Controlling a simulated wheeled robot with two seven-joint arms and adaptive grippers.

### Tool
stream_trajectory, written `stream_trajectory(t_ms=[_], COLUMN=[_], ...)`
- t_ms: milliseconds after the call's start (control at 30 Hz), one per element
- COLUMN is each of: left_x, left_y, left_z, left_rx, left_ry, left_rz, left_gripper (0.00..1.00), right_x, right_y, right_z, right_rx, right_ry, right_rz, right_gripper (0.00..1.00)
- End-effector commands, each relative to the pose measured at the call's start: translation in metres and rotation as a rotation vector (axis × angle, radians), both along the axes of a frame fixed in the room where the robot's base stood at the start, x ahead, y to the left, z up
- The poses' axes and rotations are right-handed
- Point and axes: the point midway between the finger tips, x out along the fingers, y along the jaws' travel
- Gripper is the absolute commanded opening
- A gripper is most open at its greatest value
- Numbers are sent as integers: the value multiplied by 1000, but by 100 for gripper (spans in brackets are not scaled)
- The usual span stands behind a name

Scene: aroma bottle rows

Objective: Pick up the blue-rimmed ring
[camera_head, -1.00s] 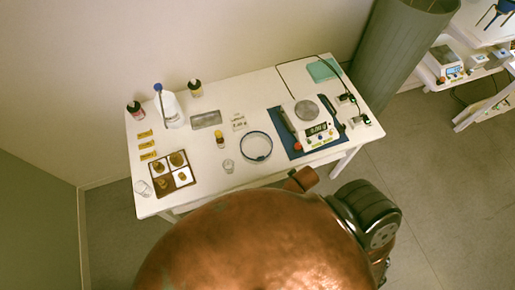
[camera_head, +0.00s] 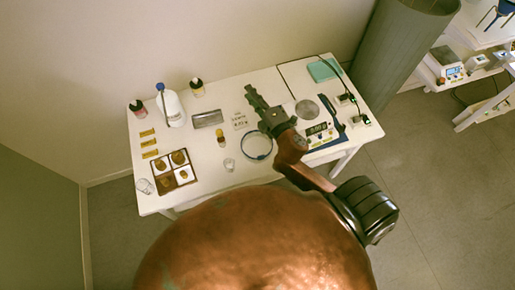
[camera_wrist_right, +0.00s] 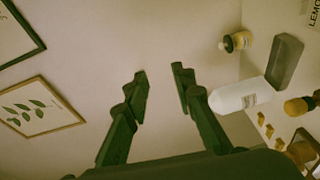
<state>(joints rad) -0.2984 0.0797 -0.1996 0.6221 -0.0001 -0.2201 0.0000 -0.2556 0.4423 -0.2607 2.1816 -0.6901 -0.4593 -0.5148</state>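The blue-rimmed ring (camera_head: 244,149) lies flat on the white table, right of the small clear glass. My right arm and gripper cover part of its upper right side. My right gripper (camera_head: 254,95) is over the table, beyond the ring towards the wall, with its fingers pointing away from me. In the right wrist view its two fingers (camera_wrist_right: 160,80) are apart with nothing between them, and the ring does not show there. My left gripper is in neither view.
A scale (camera_head: 320,140) on a blue mat stands right of the ring, partly behind my right arm. A small yellow-labelled bottle (camera_head: 221,142) and a clear glass (camera_head: 230,165) stand left. A white bottle (camera_head: 172,108), grey tray (camera_head: 207,119) and four-part tray (camera_head: 159,172) are farther left.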

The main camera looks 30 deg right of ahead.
Motion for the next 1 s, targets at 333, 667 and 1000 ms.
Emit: stream_trajectory(t_ms=[333, 667, 1000], left_x=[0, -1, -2], left_y=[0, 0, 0], left_z=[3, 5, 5], left_rx=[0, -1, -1], left_ry=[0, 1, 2], left_rz=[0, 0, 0], left_gripper=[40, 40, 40], right_x=[-58, -122, -125], right_y=[235, 115, -14], right_z=[25, -174, -198], right_rx=[-1320, 2278, 1828], right_ry=[-690, 925, 594], right_rz=[892, -1936, -1890], right_gripper=[24, 24, 24])
